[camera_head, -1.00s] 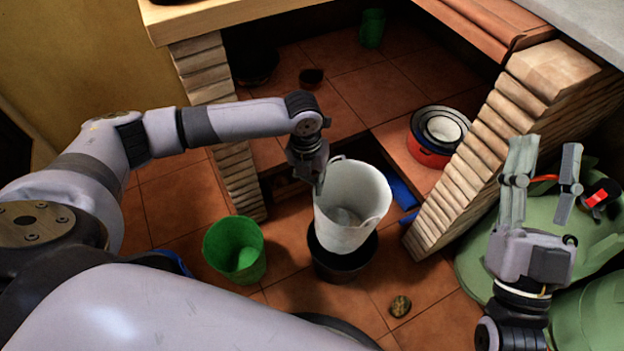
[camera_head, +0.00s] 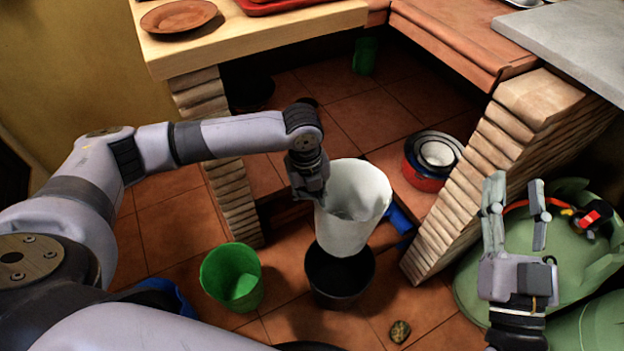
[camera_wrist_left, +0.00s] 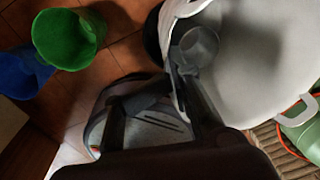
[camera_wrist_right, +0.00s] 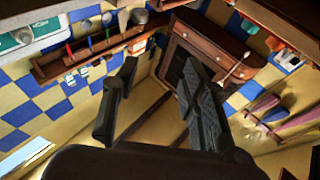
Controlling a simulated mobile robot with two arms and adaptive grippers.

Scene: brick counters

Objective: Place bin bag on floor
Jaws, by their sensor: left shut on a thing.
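The white bin bag (camera_head: 352,210) is open-topped and bucket-shaped, with its wide mouth up. My left gripper (camera_head: 316,192) is shut on the left side of its rim. The bag hangs above the black bin (camera_head: 340,283), whose open mouth shows beneath it. In the left wrist view the white bag (camera_wrist_left: 265,65) fills the right side, with the finger at its edge. My right gripper (camera_head: 516,190) is open and empty at the right. In the right wrist view its fingers (camera_wrist_right: 158,85) stand apart with nothing between them.
A green bin (camera_head: 232,277) stands on the tiled floor (camera_head: 275,325) left of the black bin. Brick supports (camera_head: 480,165) flank the bins. Nested pots (camera_head: 432,160) sit under the counter. A small round object (camera_head: 400,331) lies on the floor. A green bulky object (camera_head: 585,240) fills the right.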

